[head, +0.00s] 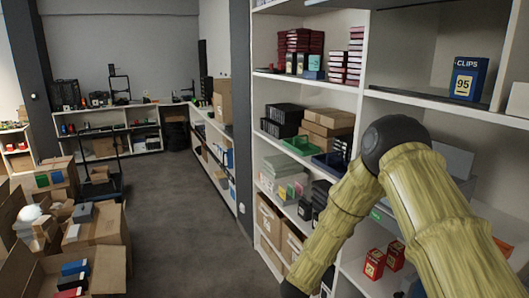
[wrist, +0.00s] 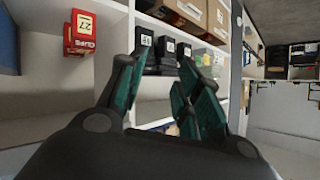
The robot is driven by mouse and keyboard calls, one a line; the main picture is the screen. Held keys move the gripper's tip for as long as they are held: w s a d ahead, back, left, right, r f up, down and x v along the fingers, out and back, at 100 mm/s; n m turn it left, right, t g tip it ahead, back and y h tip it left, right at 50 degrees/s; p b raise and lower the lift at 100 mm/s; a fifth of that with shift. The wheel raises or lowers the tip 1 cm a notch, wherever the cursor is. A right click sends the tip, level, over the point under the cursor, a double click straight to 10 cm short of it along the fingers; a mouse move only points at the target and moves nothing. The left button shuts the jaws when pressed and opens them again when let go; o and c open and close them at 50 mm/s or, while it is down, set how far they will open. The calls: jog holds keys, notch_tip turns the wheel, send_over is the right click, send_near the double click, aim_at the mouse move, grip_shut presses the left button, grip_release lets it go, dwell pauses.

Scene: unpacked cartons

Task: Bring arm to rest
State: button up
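My arm reaches in from the right side of the head view, bent at a dark elbow joint, with its forearm pointing down toward the lower middle. The gripper end lies at the bottom edge there and is mostly out of frame. In the wrist view my gripper (wrist: 155,90) shows dark fingers with green pads. The fingers are spread apart with nothing between them. Behind them is a shelf (wrist: 155,112) with black boxes (wrist: 165,52).
A tall white shelf unit (head: 361,95) stands close on the right, with red boxes (head: 375,264) on a low shelf. A red clips box (wrist: 80,32) shows in the wrist view. Open cartons (head: 108,232) stand at the left. The grey floor (head: 180,220) between is clear.

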jog(key=s+d+f+n+g+y+b, duration=0.1)
jog(key=s+d+f+n+g+y, duration=0.1)
jog(key=s+f, duration=0.85)
jog(key=s+d+f+n+g+y+b, duration=0.1)
jog(key=s+d+f+n+g, duration=0.15)
jog(key=s+f, duration=0.8)
jog(key=s+d+f+n+g+b, duration=0.1)
jog(key=s+g, duration=0.2)
jog(key=s, duration=1.3)
jog(key=s+d+f+n+g+y+b, duration=0.1)
jog(key=s+d+f+g, duration=0.1)
jog(key=s, duration=1.4)
jog(key=shift+s+d+g+y, duration=0.15)
jog(key=shift+g+y, duration=0.15)
jog(key=shift+g, duration=0.55)
